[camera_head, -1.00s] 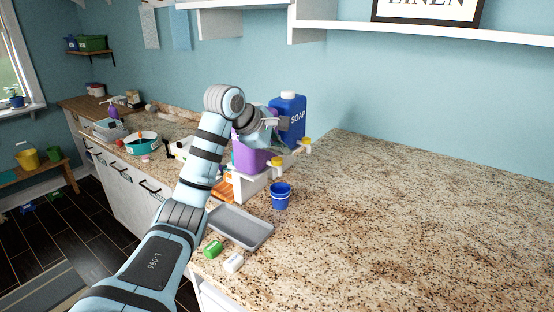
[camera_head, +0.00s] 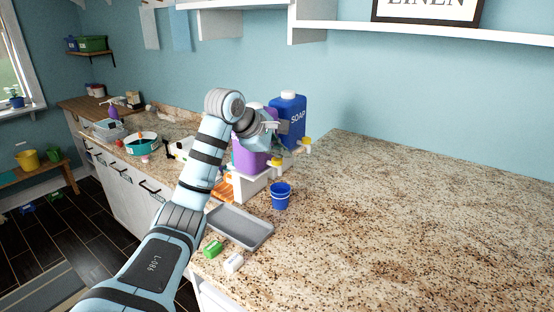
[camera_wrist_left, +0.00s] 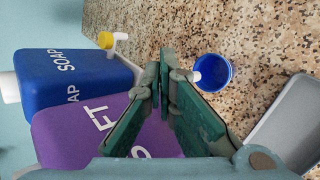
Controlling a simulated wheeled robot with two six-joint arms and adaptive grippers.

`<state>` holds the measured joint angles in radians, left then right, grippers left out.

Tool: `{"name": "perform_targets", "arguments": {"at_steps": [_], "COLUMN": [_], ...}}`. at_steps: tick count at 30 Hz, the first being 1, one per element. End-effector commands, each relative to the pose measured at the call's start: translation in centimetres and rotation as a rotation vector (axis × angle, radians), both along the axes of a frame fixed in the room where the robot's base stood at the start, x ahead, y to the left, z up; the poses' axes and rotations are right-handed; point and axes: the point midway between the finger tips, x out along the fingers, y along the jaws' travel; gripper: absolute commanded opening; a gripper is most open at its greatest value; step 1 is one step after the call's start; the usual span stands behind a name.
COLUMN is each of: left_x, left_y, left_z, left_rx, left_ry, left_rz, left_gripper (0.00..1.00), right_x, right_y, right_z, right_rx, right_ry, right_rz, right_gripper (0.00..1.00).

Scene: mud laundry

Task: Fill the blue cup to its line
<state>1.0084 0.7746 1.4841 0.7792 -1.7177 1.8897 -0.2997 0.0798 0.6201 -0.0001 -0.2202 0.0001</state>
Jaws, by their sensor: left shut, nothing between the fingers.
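The blue cup (camera_head: 280,198) stands upright on the granite counter, just in front of the white stand under the purple jug (camera_head: 247,158). The jug's yellow-topped tap (camera_head: 276,162) is above the cup. In the left wrist view the cup (camera_wrist_left: 212,72) is seen from above, a white spout end at its rim; its inside looks plain blue, with no line or liquid discernible. My left gripper (camera_head: 284,128) is above the purple jug's tap, in front of the blue soap jug (camera_head: 292,112). Its fingers (camera_wrist_left: 165,75) are shut and empty, hiding the purple jug's tap top in the wrist view. My right gripper is not seen.
A grey tray (camera_head: 243,232) lies left of the cup, with a green item (camera_head: 213,248) and a white item (camera_head: 234,263) in front. The soap jug's yellow-topped tap (camera_head: 306,142) juts out behind. The counter to the right is clear.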

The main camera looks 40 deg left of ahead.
Motion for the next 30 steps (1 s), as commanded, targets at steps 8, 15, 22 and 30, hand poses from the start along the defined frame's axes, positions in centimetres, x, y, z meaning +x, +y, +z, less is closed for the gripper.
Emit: {"name": "perform_targets", "arguments": {"at_steps": [8, 15, 22, 30], "left_x": [0.0, 0.0, 0.0, 0.0], "left_y": [0.0, 0.0, 0.0, 0.0], "left_z": [-0.4, -0.7, -1.0, -1.1], "left_rx": [0.0, 0.0, 0.0, 0.0], "left_ry": [0.0, 0.001, 0.001, 0.001], "left_rz": [0.0, 0.0, 0.0, 0.0], "left_gripper": [0.0, 0.0, 0.0, 0.0], "right_x": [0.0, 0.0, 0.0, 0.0], "right_y": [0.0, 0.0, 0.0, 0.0], "right_z": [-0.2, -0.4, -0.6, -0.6], "right_rx": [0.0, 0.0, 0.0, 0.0], "right_ry": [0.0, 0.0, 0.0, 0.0], "right_rz": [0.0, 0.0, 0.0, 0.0], "right_gripper": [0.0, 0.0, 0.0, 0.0]}}
